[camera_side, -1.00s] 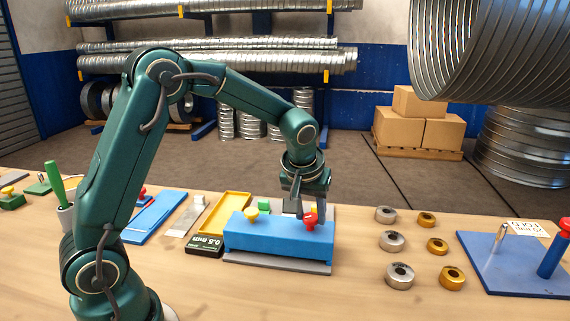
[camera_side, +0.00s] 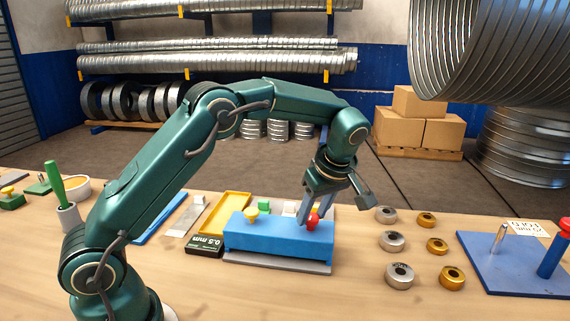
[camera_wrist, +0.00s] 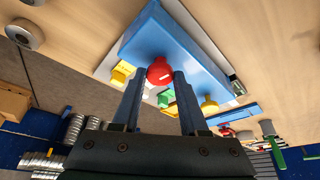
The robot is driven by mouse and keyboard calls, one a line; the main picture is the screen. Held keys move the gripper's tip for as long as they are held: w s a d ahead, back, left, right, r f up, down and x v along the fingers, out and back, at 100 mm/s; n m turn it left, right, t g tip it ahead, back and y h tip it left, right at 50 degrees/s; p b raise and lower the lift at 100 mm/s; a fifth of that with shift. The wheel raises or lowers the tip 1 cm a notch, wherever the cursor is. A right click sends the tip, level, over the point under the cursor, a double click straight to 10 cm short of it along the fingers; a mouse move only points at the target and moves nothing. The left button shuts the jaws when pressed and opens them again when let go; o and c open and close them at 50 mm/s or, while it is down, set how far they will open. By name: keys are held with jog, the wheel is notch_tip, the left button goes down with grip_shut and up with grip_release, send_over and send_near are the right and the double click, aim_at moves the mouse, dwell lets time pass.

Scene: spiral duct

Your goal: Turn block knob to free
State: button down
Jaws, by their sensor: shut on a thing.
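A blue block (camera_side: 278,238) lies on a grey plate on the bench. It carries a red knob (camera_side: 314,219) near its right end and a yellow knob (camera_side: 251,214) near its left end. My gripper (camera_side: 308,214) is tilted and shut on the red knob. In the wrist view my gripper's fingers (camera_wrist: 156,76) flank the red knob (camera_wrist: 159,71), which has a short white mark. The blue block (camera_wrist: 178,40) lies beyond them, with the yellow knob (camera_wrist: 210,104) to the right. The fingers partly hide the knob in the side view.
A yellow tray (camera_side: 226,212) and a black 0.5 mm box (camera_side: 204,245) sit left of the block. Several metal rings (camera_side: 399,275) stand to its right. A blue plate with posts (camera_side: 510,270) is farther right. The bench front is clear.

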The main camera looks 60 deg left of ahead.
jog(key=shift+n+g, duration=0.3)
jog(key=shift+n, duration=0.2)
dwell(0.3)
jog(key=shift+c, duration=2.2)
grip_release()
jog(key=shift+w, duration=0.1)
jog(key=shift+v, duration=2.55)
